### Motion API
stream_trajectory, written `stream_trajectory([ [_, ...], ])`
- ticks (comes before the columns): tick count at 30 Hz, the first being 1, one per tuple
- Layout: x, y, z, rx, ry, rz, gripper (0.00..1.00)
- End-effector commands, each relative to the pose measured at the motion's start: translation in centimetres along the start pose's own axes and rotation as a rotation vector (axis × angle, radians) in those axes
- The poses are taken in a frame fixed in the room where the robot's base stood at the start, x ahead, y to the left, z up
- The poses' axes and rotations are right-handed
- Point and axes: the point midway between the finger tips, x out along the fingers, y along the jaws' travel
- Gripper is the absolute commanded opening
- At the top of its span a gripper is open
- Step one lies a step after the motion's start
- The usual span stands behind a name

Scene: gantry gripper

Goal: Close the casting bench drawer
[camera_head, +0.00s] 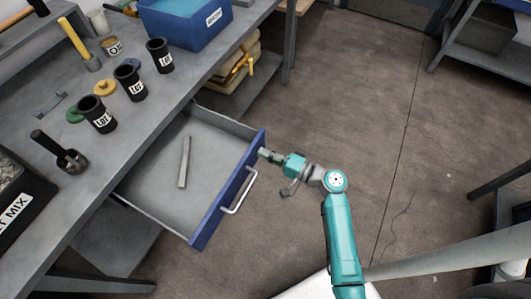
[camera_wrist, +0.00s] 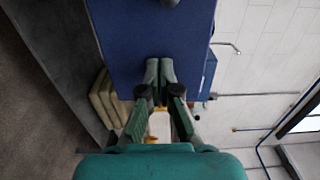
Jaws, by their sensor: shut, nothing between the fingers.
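The casting bench drawer (camera_head: 208,157) stands pulled out from under the grey bench. It has a blue front (camera_head: 214,215), a pale bar handle (camera_head: 240,194) and a grey bar (camera_head: 184,162) lying inside. My gripper (camera_head: 264,154) is at the outer face of the front, near its far end and beyond the handle. In the wrist view the blue front (camera_wrist: 150,35) fills the upper middle, and my gripper's fingertips (camera_wrist: 160,68) are together, with nothing between them, pointing at it. I cannot tell whether they touch it.
On the bench top (camera_head: 140,118) stand several black cups, a scoop (camera_head: 62,155) and a blue bin (camera_head: 185,22). A lower shelf (camera_head: 230,85) holds stacked sacks. The floor (camera_head: 360,95) right of the drawer is clear; other racks stand at the right edge.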

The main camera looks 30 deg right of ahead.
Motion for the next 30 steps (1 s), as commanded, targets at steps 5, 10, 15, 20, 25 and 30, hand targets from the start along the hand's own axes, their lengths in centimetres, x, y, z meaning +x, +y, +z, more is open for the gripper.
stream_trajectory([
  [5, 0.1, 0.0, 0.0, 0.0, 0.0, 0.0, 0.0],
  [10, 1.2, 0.0, 0.1, -0.001, -0.003, 0.0, 0.0],
  [15, 4.2, -0.1, 0.1, -0.002, -0.006, 0.0, 0.0],
  [20, 8.3, -0.1, 0.1, -0.003, -0.006, -0.001, 0.0],
  [25, 13.1, -0.1, 0.2, -0.002, -0.006, -0.001, 0.0],
  [30, 17.7, -0.1, 0.1, -0.001, -0.005, -0.001, 0.0],
])
